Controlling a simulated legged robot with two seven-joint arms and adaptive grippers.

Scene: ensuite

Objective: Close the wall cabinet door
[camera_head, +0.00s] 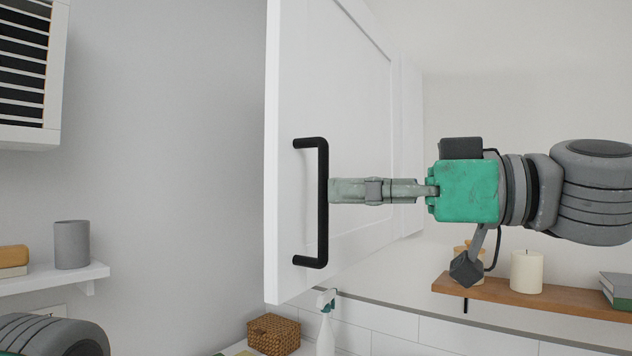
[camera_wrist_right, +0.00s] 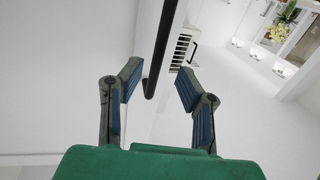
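The white wall cabinet door (camera_head: 345,90) stands open in the middle of the head view, its panel angled toward me. Its black bar handle (camera_head: 322,200) is upright near the door's left edge. My right gripper (camera_head: 335,190) comes in from the right, its fingertips at the bar's mid-height. In the right wrist view the fingers (camera_wrist_right: 157,80) are spread, and the handle bar (camera_wrist_right: 162,45) runs between their tips in the picture. I cannot tell whether a finger touches it. Only a grey part of my left arm shows at the lower left; its gripper is out of view.
A white shelf (camera_head: 60,279) with a grey cup (camera_head: 72,244) is at left, below a slatted white unit (camera_head: 28,70). A wooden shelf (camera_head: 550,297) with a candle (camera_head: 527,271) is at right. A wicker box (camera_head: 273,334) and spray bottle (camera_head: 326,330) stand below the door.

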